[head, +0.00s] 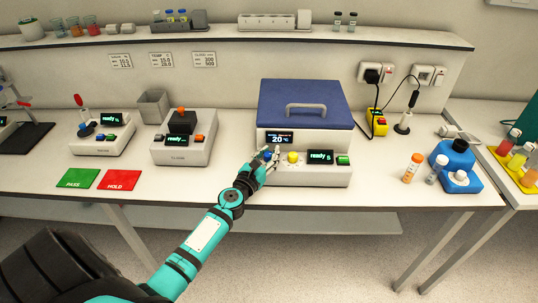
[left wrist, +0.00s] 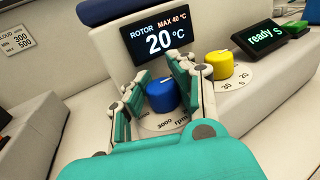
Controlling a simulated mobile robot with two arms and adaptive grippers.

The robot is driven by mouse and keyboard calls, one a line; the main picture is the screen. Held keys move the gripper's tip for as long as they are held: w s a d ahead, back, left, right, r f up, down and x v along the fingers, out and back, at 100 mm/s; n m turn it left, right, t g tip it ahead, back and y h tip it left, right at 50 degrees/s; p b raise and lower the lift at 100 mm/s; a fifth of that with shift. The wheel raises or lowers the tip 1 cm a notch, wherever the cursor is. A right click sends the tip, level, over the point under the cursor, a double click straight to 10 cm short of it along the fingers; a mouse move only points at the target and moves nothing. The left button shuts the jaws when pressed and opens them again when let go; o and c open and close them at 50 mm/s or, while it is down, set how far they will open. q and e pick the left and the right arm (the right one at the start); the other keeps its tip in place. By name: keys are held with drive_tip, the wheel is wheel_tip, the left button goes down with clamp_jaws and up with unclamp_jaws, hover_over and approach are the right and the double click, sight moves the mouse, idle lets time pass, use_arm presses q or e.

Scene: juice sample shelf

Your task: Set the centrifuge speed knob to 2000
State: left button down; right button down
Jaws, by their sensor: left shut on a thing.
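The centrifuge (head: 305,125) stands mid-bench with a blue lid and a front panel. Its blue speed knob (left wrist: 161,96) sits on a round dial in the left wrist view, with "3000" and "rpm" legible; the rest of the dial and the setting are partly hidden. My left gripper (left wrist: 158,88) has its fingers on either side of the blue knob, shut on it. In the head view the left gripper (head: 268,160) is at the panel's left end and mostly hides the knob. My right gripper is not in view.
A yellow knob (left wrist: 220,65) with a 20–30 dial is right of the blue one. Beyond it is a "ready" display (head: 320,157) and a green button (head: 343,160). A "20 °C" screen (left wrist: 157,36) is above. Left of the centrifuge stands another device (head: 184,150).

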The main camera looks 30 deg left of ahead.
use_arm(q)
drive_tip(key=shift+f+m+h+b, duration=0.3)
drive_tip(key=shift+m+h+b, duration=0.3)
drive_tip(key=shift+h, duration=0.3)
drive_tip(key=m+g+h+b, duration=0.1)
drive_tip(key=m+h+b, duration=0.1)
drive_tip(key=h+b, duration=0.1)
drive_tip(key=m+g+h+b, duration=0.1)
drive_tip(key=m+h+b, duration=0.2)
drive_tip(key=h+b, duration=0.1)
drive_tip(key=m+g+h+b, duration=0.2)
drive_tip(key=m+h+b, duration=0.1)
drive_tip(key=h+b, duration=0.1)
drive_tip(key=shift+h, duration=0.5)
drive_tip(key=shift+r+m+g+h+b, duration=0.1)
drive_tip(key=shift+m+g+h+b, duration=1)
drive_tip(key=shift+g+h, duration=0.1)
drive_tip(key=c, duration=1)
unclamp_jaws()
drive_tip(key=shift+s+a+r, duration=0.1)
drive_tip(key=shift+s, duration=0.05)
drive_tip(key=shift+r, duration=0.1)
